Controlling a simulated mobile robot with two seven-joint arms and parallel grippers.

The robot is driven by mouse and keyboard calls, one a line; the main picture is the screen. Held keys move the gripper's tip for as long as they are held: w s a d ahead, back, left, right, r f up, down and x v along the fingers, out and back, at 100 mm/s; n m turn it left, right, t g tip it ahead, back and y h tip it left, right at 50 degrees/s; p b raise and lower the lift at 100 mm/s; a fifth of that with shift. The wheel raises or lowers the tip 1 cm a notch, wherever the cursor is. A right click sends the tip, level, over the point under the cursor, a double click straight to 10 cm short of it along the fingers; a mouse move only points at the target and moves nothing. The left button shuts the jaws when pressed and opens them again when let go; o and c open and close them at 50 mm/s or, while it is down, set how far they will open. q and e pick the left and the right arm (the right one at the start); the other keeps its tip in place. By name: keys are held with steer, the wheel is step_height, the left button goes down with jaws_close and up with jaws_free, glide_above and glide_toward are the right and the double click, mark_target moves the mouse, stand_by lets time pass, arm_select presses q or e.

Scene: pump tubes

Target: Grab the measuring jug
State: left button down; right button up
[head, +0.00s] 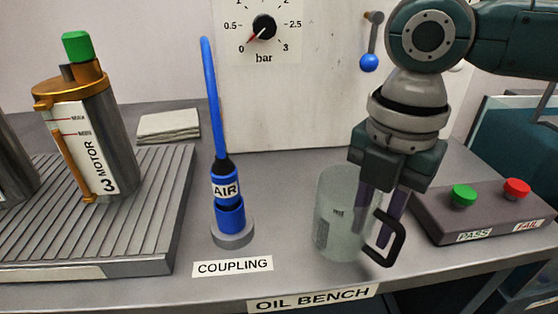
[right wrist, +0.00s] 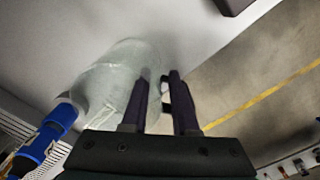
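The measuring jug (head: 336,214) is a clear, pale cylinder with a black handle (head: 400,243) on its right side. It stands upright on the bench near the front edge. It also shows in the right wrist view (right wrist: 115,78), left of the fingers. My right gripper (head: 373,225) points down at the jug's handle side, its two dark fingers apart. In the right wrist view, a gap shows between the fingertips (right wrist: 160,80), beside the jug's wall. One finger overlaps the handle loop; whether either touches the jug I cannot tell. My left gripper is out of view.
A blue air coupling (head: 227,205) stands left of the jug. A ribbed tray (head: 130,215) with motor 3 (head: 100,140) is farther left. A box with green and red buttons (head: 480,218) sits to the right. The bench front edge (head: 310,302) is close.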

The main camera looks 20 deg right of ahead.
jaws_close()
stand_by(1.1)
